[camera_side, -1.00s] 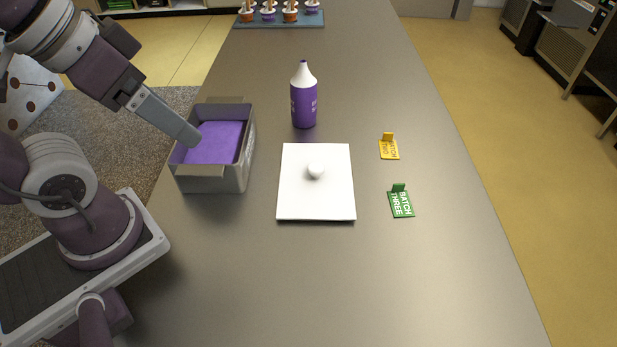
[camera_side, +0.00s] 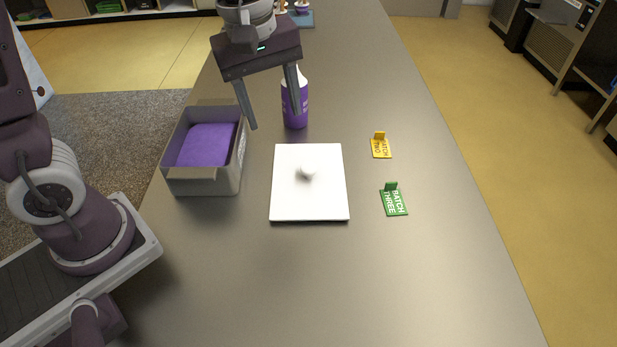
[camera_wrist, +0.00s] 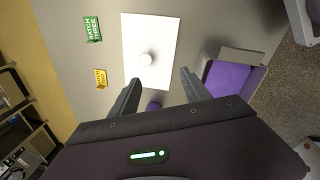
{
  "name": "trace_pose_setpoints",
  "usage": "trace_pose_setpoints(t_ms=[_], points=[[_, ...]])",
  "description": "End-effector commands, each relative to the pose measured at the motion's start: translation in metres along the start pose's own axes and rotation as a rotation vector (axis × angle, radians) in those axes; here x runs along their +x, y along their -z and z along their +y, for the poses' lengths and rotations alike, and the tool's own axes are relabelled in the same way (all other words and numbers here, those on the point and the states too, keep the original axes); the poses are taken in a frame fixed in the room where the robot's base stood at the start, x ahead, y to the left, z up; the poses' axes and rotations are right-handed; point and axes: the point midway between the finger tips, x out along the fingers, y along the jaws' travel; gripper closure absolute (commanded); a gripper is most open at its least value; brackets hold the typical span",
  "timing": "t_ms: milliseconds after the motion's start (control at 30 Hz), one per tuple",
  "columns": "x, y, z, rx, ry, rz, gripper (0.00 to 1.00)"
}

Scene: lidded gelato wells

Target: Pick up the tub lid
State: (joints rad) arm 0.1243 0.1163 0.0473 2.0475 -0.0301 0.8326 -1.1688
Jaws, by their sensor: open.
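The tub lid (camera_side: 309,203) is a flat white square plate with a round white knob (camera_side: 308,171) near its middle. It lies on the grey counter in the side view. It also shows in the wrist view (camera_wrist: 152,30), with its knob (camera_wrist: 146,59) just beyond my fingertips. My gripper (camera_side: 274,122) is open and empty, with its two fingers pointing down. In the side view it hangs above the counter, behind the lid and in front of part of the purple bottle. In the wrist view the fingertips (camera_wrist: 160,74) are spread apart, short of the knob.
A grey box (camera_side: 208,184) with a purple inside stands left of the lid. The purple bottle (camera_side: 293,110) stands behind the lid. Yellow (camera_side: 381,147) and green (camera_side: 394,201) batch signs stand to the right. The front of the counter (camera_side: 330,290) is clear.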

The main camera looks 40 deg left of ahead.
Motion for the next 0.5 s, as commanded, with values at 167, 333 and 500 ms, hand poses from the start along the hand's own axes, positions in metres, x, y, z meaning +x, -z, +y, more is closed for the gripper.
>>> trace_pose_setpoints(t_ms=[167,333,500], points=[[0.072,0.004,0.036,-0.363,0.122,-0.012,0.45],[0.098,0.004,0.041,-0.463,0.151,-0.005,0.45],[0.124,0.002,0.04,-0.463,0.151,-0.006,0.45]])
